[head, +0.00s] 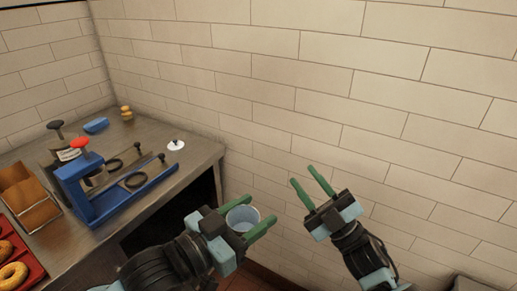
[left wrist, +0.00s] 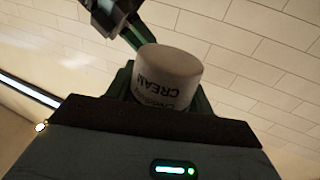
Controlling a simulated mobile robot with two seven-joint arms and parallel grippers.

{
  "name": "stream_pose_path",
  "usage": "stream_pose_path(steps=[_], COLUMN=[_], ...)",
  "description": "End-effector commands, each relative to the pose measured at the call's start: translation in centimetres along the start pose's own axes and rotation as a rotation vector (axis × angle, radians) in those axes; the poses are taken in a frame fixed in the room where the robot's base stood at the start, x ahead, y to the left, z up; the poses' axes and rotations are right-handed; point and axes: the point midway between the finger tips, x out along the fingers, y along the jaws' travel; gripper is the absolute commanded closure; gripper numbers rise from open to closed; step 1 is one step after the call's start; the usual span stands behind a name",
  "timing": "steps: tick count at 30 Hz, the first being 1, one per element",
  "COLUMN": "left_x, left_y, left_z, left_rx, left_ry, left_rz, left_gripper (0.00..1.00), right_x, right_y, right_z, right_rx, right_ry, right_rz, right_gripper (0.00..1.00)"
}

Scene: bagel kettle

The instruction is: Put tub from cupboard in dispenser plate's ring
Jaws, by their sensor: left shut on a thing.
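A pale tub (head: 243,221) is held between the fingers of my left gripper (head: 260,210), off the counter's right end. In the left wrist view the tub (left wrist: 168,72) shows dark lettering including CREAM. The blue dispenser (head: 85,190) with a red knob stands on the counter. A dark ring (head: 135,180) lies at its plate, and another dark ring (head: 114,164) is behind it; both look empty. The dark cupboard opening (head: 180,215) is below the counter. My right gripper (head: 304,176) is open and empty, right of the tub.
A blue item (head: 96,125) and a tan stacked item (head: 127,113) are at the back. A wooden holder (head: 30,200) and a red bagel tray (head: 20,262) are at left.

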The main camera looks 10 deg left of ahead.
Motion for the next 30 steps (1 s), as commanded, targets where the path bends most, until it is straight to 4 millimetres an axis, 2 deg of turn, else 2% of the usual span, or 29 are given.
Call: stream_pose_path(steps=[1,3,8,15,22,26,30], left_x=[0.0,0.0,0.0,0.0,0.0,0.0,0.0], left_y=[0.0,0.0,0.0,0.0,0.0,0.0,0.0], left_z=[0.0,0.0,0.0,0.0,0.0,0.0,0.0], left_rx=[0.0,0.0,0.0,0.0,0.0,0.0,0.0], left_ry=[0.0,0.0,0.0,0.0,0.0,0.0,0.0], left_rz=[0.0,0.0,0.0,0.0,0.0,0.0,0.0], left_gripper=[0.69,0.69,0.69,0.69,0.69,0.69,0.69], right_x=[1.7,3.6,7.4,11.4,12.8,12.5,11.9], right_y=[0.6,1.1,1.3,-1.0,-4.8,-6.7,-7.9], right_z=[-1.0,-2.4,-6.0,-11.6,-15.6,-16.8,-17.0], right_rx=[-0.038,-0.085,-0.19,-0.342,-0.489,-0.576,-0.678], right_ry=[0.065,0.152,0.352,0.647,0.906,1.027,1.127], right_rz=[-0.028,-0.071,-0.188,-0.427,-0.73,-0.93,-1.165], right_gripper=[0.7,0.7,0.7,0.7,0.7,0.7,0.7])
